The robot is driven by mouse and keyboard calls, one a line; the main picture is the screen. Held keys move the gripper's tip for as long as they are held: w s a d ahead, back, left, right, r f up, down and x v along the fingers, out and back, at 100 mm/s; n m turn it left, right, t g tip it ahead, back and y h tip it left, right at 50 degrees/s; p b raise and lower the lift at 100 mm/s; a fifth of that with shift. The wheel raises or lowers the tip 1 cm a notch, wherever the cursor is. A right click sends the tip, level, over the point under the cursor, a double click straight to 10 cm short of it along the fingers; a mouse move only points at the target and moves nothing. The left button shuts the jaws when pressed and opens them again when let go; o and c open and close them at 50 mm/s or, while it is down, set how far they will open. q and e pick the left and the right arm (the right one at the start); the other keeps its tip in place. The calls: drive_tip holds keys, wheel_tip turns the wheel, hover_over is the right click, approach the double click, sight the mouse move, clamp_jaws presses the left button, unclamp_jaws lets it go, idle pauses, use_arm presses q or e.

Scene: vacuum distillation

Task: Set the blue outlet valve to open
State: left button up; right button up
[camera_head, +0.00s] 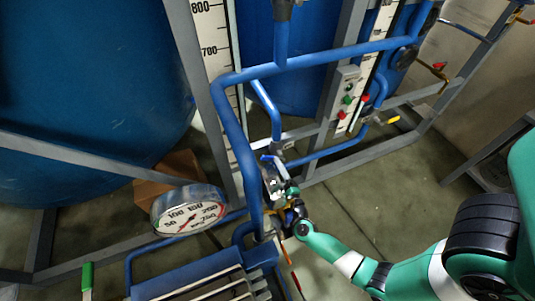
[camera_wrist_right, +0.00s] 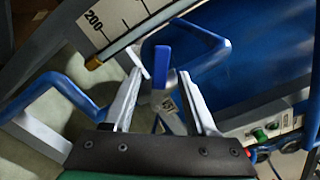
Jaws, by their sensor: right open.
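The blue outlet valve handle (camera_wrist_right: 161,66) is a short upright blue lever in the right wrist view. It stands in the gap between the fingertips of my right gripper (camera_wrist_right: 160,75), with space on both sides. The gripper is open and not closed on the handle. In the head view my right gripper (camera_head: 272,174) is beside the blue pipework at the middle, and it largely hides the valve there. My left gripper is in neither view.
Blue pipes (camera_head: 232,115) run close to my right gripper on its left and above. A round pressure gauge (camera_head: 189,212) is to the left. Grey frame bars and a control box (camera_head: 345,91) with coloured buttons stand behind. Open floor (camera_head: 345,205) lies to the right.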

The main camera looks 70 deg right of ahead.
drive_tip(key=shift+v, duration=1.85)
